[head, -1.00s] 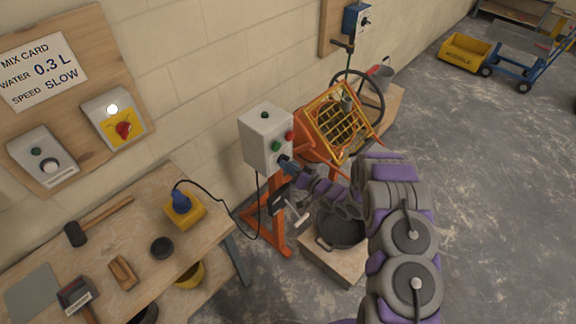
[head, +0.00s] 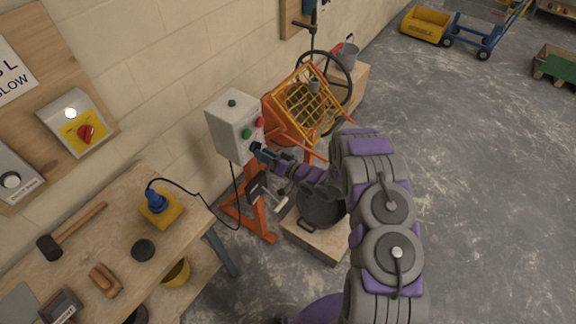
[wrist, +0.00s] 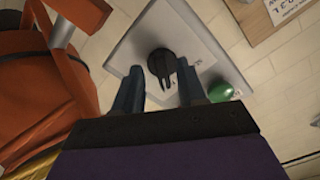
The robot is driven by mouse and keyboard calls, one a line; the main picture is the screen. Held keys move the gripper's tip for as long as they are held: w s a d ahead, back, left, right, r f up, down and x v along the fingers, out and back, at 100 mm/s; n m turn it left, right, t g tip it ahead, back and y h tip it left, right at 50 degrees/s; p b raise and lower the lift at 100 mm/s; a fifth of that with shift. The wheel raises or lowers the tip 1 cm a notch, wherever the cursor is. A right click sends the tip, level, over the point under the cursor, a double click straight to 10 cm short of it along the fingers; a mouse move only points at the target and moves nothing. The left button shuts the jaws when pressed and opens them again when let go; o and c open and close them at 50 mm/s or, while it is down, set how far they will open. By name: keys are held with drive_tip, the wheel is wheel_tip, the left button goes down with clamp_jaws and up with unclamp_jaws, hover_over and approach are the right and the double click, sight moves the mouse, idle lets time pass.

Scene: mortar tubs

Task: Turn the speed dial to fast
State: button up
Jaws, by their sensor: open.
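The grey control box (head: 226,130) stands on the orange mixer in the head view. In the wrist view the black dial (wrist: 160,62) with a raised ridge is on the box's face (wrist: 205,45), near a green button (wrist: 220,91). My gripper (wrist: 161,84) is open, with one finger on each side of the dial's lower part; I cannot tell whether they touch it. In the head view my gripper (head: 260,151) is at the box's front below the green and red buttons and hides most of the dial. The lettering by the dial is unreadable.
The orange mixer (head: 300,105) with its yellow grille and black handwheel is right of the box. A black tub (head: 320,210) stands on a low platform below. A workbench (head: 110,225) with tools is at left. The floor at right is mostly clear.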

drive_tip(key=v, duration=1.5)
drive_tip(key=shift+s+d, duration=0.15)
drive_tip(key=shift+d, duration=0.15)
